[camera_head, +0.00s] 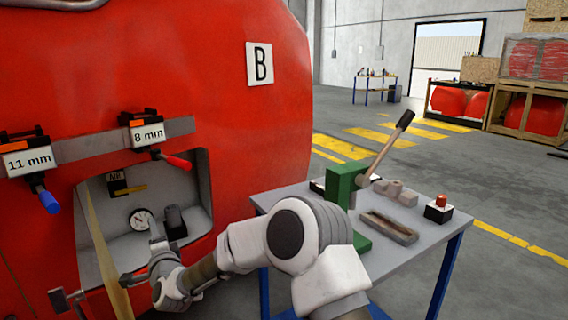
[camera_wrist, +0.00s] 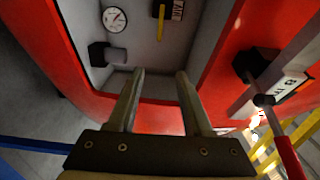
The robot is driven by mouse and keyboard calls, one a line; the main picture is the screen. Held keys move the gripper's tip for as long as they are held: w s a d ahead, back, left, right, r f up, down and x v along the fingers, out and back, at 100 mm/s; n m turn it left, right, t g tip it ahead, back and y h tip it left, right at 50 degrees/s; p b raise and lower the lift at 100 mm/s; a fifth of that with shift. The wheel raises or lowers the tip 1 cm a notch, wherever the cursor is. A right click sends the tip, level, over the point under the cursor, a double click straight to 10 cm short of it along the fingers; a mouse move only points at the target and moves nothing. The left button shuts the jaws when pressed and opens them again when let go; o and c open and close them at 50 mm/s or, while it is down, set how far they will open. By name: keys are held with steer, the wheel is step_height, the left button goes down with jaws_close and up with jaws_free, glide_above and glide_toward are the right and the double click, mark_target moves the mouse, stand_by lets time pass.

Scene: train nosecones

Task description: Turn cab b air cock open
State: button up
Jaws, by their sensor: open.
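Cab B is the red nosecone (camera_head: 230,130) with a "B" plate (camera_head: 260,63). Its grey recess (camera_head: 190,200) holds a plate marked AIR (camera_head: 116,176). The air cock's yellow handle (camera_head: 132,189) lies nearly level across the lower part of that plate. In the wrist view the yellow handle (camera_wrist: 160,20) shows at the top edge, beside the AIR plate (camera_wrist: 178,10). My gripper (camera_wrist: 160,74) is open and empty, its two fingers apart and pointing into the recess. The handle lies beyond the fingertips and apart from them.
A round gauge (camera_head: 140,218) and a dark block (camera_head: 175,222) sit in the recess below the handle. Clamps marked 11 mm (camera_head: 28,160) and 8 mm (camera_head: 148,135) hang on a bar above. A yellowish strip (camera_head: 100,245) stands at the recess's left. A work table (camera_head: 425,225) is at right.

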steer(key=s+d+r+n+g+h, duration=0.2)
steer(key=s+d+r+n, duration=0.15)
steer(key=d, duration=0.55)
steer(key=s+d+r+n+g+h, duration=0.1)
steer(key=s+d+r+n, duration=0.25)
steer(key=d, duration=0.55)
steer(key=s+d+r+n+g+h, duration=0.2)
steer(key=s+d+r+n, duration=0.15)
steer(key=d, duration=0.45)
steer(key=s+d+f+n+g+h, duration=0.1)
steer(key=s+d+g+h, duration=0.1)
steer(key=s+d, duration=0.95)
steer(key=s+d+f+g+h, duration=0.2)
steer(key=s+d+h, duration=0.1)
steer(key=s+d, duration=0.85)
step_height(320, 180, up, 19)
steer(key=s+a+p, duration=0.1)
steer(key=a+p, duration=0.1)
steer(key=p, duration=1.7)
steer(key=shift+s+g, duration=0.3)
steer(key=shift+s, duration=0.05)
steer(key=shift+a, duration=0.2)
